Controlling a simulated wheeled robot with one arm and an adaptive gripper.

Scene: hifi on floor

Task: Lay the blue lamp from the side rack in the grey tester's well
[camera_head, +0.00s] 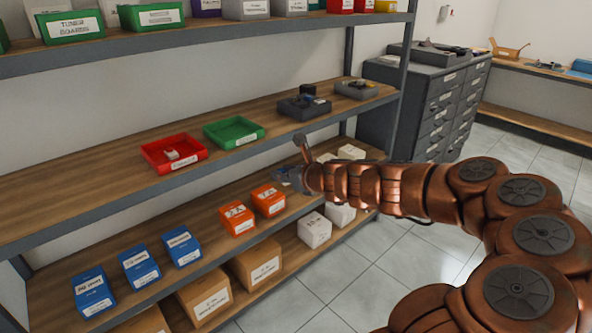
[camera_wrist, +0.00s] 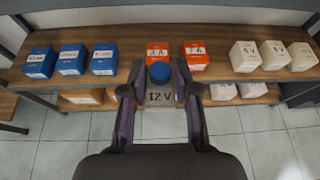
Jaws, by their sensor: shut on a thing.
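My gripper (camera_wrist: 160,97) is shut on a grey block with a round blue top, which looks like the blue lamp (camera_wrist: 158,73). The front of the block reads "12 V". In the head view my gripper (camera_head: 292,178) is in front of the rack, below the middle shelf, and largely hides what it holds. Two dark grey tray-like units stand on the middle shelf, a nearer one (camera_head: 291,111) and a farther one (camera_head: 345,91), with small parts on them. I cannot tell whether either is the grey tester, and no well can be made out.
The middle shelf (camera_head: 80,198) also holds a red tray (camera_head: 160,162) and a green tray (camera_head: 229,141). The lower shelf carries blue boxes (camera_head: 139,266), orange boxes (camera_head: 237,219) and white boxes (camera_wrist: 245,56). A grey drawer cabinet (camera_head: 385,105) stands beyond the rack. The tiled floor (camera_head: 375,270) is clear.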

